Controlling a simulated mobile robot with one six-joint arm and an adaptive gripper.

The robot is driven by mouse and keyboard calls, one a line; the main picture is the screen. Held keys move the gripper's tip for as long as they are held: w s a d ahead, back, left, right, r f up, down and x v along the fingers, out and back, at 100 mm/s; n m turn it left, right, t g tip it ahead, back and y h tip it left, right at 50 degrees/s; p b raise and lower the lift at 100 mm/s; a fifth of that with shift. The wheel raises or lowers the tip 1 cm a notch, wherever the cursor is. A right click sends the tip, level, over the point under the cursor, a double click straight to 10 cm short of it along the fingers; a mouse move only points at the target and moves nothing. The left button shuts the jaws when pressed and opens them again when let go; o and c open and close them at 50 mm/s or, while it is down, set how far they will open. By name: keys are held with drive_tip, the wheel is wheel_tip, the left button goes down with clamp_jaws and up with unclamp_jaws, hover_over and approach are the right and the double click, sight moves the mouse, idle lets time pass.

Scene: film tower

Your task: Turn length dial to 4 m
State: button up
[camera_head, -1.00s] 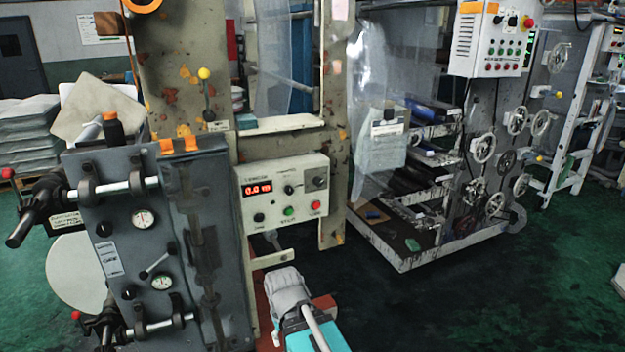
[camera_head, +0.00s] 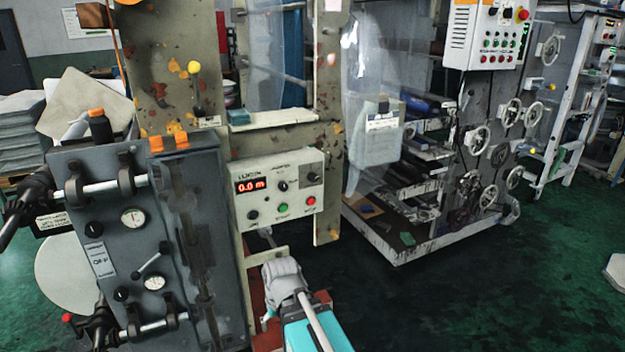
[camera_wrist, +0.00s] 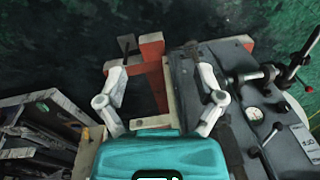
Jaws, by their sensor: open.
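A light grey control panel (camera_head: 272,199) is mounted on the machine frame, left of centre in the head view. Its red display (camera_head: 250,185) reads 0.0 m. A small black knob (camera_head: 283,186) sits right of the display, and a larger dark knob (camera_head: 312,179) sits at the upper right. The lettering is too small to tell which knob is the length dial. My teal and grey arm end is below the panel, apart from it. In the wrist view my gripper (camera_wrist: 159,48) is open, its fingers spread with nothing held. The panel cannot be made out there.
A dark grey machine block (camera_head: 128,245) with gauges and levers stands left of the panel. A yellow-knobbed lever (camera_head: 194,68) is above it. A rack with handwheels (camera_head: 477,140) and a white switch box (camera_head: 487,35) stand to the right. Green floor (camera_head: 480,290) is free at the lower right.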

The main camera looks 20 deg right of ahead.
drive_tip(key=w+d+r+m+t+y, duration=0.1)
drive_tip(key=w+r+m+t+y, duration=0.1)
drive_tip(key=w+m, duration=0.3)
drive_tip(key=w+d+r+m+t+y, duration=0.1)
drive_tip(key=w+r+m+t+y, duration=0.15)
drive_tip(key=w, duration=0.45)
drive_tip(key=m+t+h, duration=0.5)
drive_tip(key=m+t, duration=0.8)
drive_tip(key=m, duration=1.4)
approach(314, 179)
drive_tip(key=s, duration=0.3)
drive_tip(key=shift+d+r, duration=0.1)
drive_tip(key=shift+d, duration=0.15)
drive_tip(key=shift+w, duration=0.1)
drive_tip(key=w, duration=1.3)
drive_tip(key=shift+w+a, duration=0.3)
